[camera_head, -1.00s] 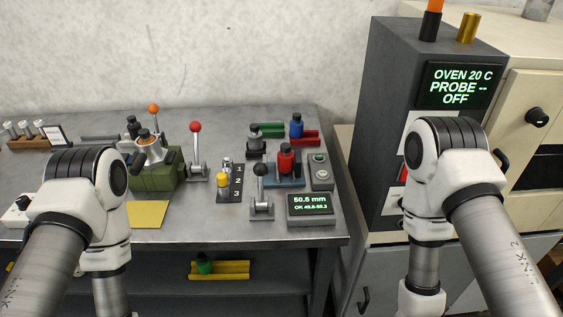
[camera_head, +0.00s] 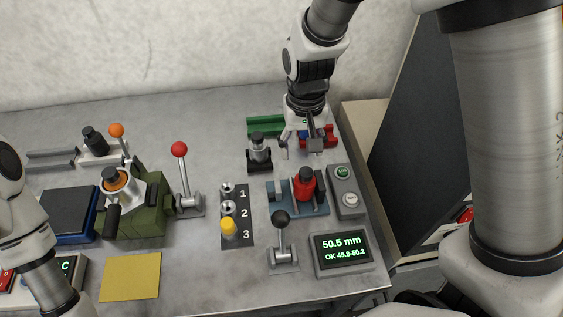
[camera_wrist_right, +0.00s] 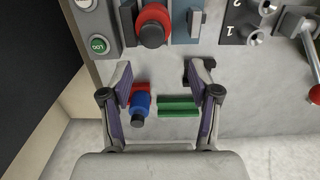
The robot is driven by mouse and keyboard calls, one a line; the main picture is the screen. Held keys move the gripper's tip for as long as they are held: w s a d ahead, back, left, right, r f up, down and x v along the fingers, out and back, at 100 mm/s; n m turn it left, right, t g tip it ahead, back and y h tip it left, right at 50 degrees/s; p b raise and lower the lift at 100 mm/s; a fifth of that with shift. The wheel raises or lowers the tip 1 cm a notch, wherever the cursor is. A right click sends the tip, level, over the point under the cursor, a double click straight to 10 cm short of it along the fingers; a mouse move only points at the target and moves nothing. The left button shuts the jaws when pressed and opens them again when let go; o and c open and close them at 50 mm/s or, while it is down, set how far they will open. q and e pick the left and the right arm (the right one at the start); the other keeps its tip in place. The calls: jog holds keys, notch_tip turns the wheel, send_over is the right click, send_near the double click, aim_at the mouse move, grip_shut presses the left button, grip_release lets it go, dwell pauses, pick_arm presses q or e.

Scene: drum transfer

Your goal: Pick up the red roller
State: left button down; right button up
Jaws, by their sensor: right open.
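The red roller (camera_head: 306,184), with a black top, stands in a blue fixture (camera_head: 283,208) right of the middle of the table. In the right wrist view the red roller (camera_wrist_right: 152,25) shows near the top, beyond the fingertips. My right gripper (camera_head: 300,145) is open and empty above the back of the table, behind the red roller. In the right wrist view its two fingers (camera_wrist_right: 159,76) are spread wide, with table, a blue roller and a green cradle visible between them. My left gripper is out of frame.
A blue roller (camera_wrist_right: 140,106) on a red cradle (camera_head: 331,132) and a green cradle (camera_head: 262,126) lie under my right gripper. A grey roller (camera_head: 258,147), a black-knobbed lever (camera_head: 282,235), a button box (camera_head: 346,191) and a gauge display (camera_head: 343,250) surround the fixture.

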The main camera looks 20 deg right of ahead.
aim_at(306, 172)
jog(key=s+f, duration=0.1)
jog(key=s, duration=0.1)
jog(key=s+f+p, duration=0.1)
jog(key=shift+s+d+f, duration=0.15)
jog(key=shift+d+f, duration=0.1)
jog(key=shift+f, duration=0.05)
jog(key=f, duration=0.2)
jog(key=w+f, duration=0.1)
jog(key=f, duration=0.1)
jog(key=shift+w+a+f+p, duration=0.1)
jog(key=shift+w+p, duration=0.05)
jog(key=shift+p, duration=0.15)
jog(key=shift+s, duration=0.3)
jog(key=c, duration=0.5)
jog(key=shift+r, duration=0.2)
jog(key=c, duration=0.6)
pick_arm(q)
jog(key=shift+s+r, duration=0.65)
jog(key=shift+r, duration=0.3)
pick_arm(e)
grip_shut()
